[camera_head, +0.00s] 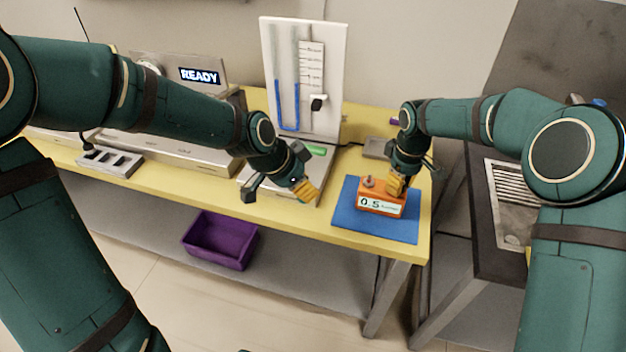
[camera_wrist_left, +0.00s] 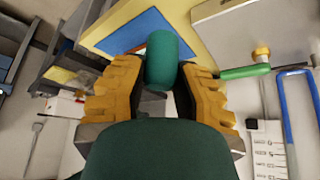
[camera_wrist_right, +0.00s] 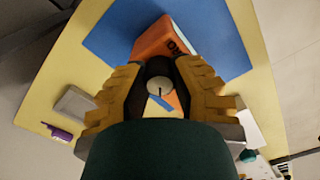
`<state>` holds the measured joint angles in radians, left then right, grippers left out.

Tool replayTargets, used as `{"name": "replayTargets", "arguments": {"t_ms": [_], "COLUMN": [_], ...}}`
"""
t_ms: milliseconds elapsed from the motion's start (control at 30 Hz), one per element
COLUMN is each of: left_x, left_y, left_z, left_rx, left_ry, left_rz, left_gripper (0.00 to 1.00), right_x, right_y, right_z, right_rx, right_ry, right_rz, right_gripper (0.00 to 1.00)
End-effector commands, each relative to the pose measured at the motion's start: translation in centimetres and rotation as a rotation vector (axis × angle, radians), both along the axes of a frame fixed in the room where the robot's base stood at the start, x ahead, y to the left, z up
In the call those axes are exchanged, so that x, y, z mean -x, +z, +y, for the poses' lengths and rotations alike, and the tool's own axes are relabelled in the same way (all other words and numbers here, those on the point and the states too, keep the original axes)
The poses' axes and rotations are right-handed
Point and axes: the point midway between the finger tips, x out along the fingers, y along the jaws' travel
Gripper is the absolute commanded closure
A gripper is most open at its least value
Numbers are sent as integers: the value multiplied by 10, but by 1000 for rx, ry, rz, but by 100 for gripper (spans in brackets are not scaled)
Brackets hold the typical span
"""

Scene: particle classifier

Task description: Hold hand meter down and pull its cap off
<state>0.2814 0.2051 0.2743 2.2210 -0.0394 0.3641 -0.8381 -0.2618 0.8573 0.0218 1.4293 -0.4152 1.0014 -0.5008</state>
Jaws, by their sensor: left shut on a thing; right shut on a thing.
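The orange hand meter (camera_head: 381,203), with a "0.5" label on its front, rests on a blue mat (camera_head: 345,227). My right gripper (camera_head: 394,190) is shut on it from above, at its right part; the meter also shows in the right wrist view (camera_wrist_right: 155,42). A small round grey knob (camera_head: 369,182) stands on its top left. My left gripper (camera_head: 309,193) is left of the mat, apart from the meter. It is shut on a smooth teal cylinder that looks like the cap (camera_wrist_left: 161,60), between its fingers in the left wrist view. The cap is hard to make out from the head.
A white panel (camera_head: 330,70) with blue tubing and a green handle (camera_head: 316,149) stands behind my left gripper. A "READY" machine (camera_head: 200,74) and grey slotted block (camera_head: 110,161) are further left. A purple bin (camera_head: 222,240) is on the lower shelf.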

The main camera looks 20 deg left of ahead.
Motion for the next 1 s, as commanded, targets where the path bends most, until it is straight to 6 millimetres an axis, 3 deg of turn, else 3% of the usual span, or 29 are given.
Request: {"name": "replayTargets", "arguments": {"t_ms": [367,1000], "left_x": [0,0], "left_y": [2,30], "left_z": [0,0], "left_rx": [0,0], "left_ry": [0,0], "left_rz": [-1,-2], "left_gripper": [100,100], "right_x": [2,1], "right_y": [-3,-2], "right_z": [1,1], "right_rx": [0,-1], "right_ry": [2,2], "right_rz": [6,5], "right_gripper": [100,100]}}
